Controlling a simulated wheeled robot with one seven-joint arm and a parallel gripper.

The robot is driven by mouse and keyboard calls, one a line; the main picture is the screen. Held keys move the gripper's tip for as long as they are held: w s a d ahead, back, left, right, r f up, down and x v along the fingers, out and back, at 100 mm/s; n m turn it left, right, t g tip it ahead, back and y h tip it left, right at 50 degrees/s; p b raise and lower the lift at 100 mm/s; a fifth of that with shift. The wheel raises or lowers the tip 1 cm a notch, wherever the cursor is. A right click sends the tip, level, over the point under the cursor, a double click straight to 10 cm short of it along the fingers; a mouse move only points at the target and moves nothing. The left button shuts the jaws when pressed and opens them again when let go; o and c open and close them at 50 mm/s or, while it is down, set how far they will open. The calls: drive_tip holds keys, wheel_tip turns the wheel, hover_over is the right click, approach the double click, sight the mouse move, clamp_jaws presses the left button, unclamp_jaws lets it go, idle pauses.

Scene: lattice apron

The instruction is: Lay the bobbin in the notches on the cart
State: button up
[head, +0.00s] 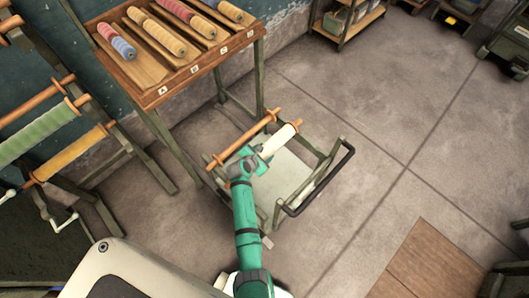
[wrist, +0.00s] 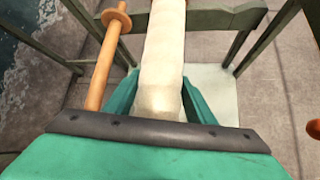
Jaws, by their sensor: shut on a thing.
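A cream bobbin (head: 279,143) with an orange wooden end is held over the cart. In the wrist view the cream bobbin (wrist: 163,48) runs away from me between the green fingers. My gripper (head: 262,157) is shut on its near part; in the wrist view my gripper (wrist: 159,98) hides the near end. The cart (head: 285,178) is a low green frame with a pale deck and a black handle. A bare orange wooden rod with flanges (head: 240,142) lies at its left side, beside the cream bobbin; the rod (wrist: 101,72) also shows in the wrist view. I cannot make out the notches clearly.
A wooden table (head: 180,75) with several yellow, red and blue wound bobbins stands behind the cart. A rack (head: 65,135) with green and yellow rolls and white cranks is at the left. The floor right of the cart is clear. A brown mat (head: 427,262) lies lower right.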

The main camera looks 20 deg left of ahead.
drive_tip(key=shift+w+d+f, duration=0.1)
drive_tip(key=shift+w+f, duration=0.05)
drive_tip(key=shift+f, duration=1.75)
idle(1.1)
drive_tip(key=o, duration=1.5)
drive_tip(key=shift+s, duration=0.2)
drive_tip(key=v, duration=1)
drive_tip(key=shift+s+r, duration=0.2)
